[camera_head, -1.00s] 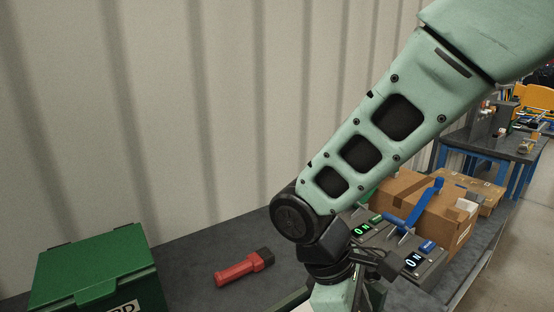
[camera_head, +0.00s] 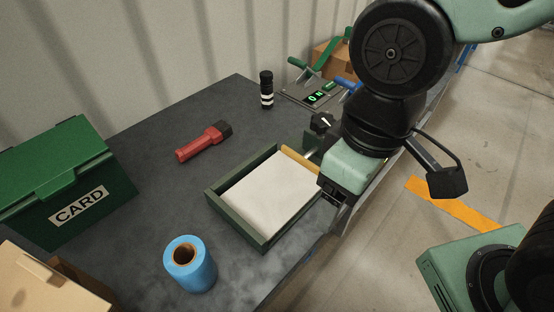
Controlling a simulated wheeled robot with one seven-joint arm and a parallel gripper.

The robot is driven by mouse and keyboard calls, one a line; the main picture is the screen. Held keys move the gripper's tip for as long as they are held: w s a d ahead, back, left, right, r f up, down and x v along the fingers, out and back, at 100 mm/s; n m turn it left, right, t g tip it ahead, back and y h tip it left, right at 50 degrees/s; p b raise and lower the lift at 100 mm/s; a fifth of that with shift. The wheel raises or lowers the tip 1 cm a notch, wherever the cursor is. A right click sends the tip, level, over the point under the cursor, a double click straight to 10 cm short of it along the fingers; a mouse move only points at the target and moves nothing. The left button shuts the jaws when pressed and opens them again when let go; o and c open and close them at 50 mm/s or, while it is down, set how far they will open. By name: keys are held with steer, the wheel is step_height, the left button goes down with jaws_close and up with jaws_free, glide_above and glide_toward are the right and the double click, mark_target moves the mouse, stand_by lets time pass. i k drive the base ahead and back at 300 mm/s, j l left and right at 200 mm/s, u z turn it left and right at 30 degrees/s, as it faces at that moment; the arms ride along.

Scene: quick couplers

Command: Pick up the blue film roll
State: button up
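The blue film roll (camera_head: 190,265) stands upright on the dark grey table, near the bottom of the head view. Its brown core opening faces up, and nothing touches it. My gripper (camera_head: 333,196) is up and to the right of the roll, at the right end of a green tray and well apart from the roll. Its finger area is small and dark, so I cannot tell whether it is open or shut.
The green tray (camera_head: 211,196) holds white sheets. A green CARD box (camera_head: 60,180) and a cardboard box (camera_head: 40,285) stand at left. A red flashlight (camera_head: 203,142) and a black-and-white bottle (camera_head: 266,90) sit farther back. Table between roll and flashlight is clear.

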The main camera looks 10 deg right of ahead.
mark_target(187, 258)
steer(key=u, duration=1.2)
steer(key=z, duration=1.2)
steer(key=k+j, duration=0.6)
steer(key=k+l+u, duration=0.05)
steer(key=k, duration=0.1)
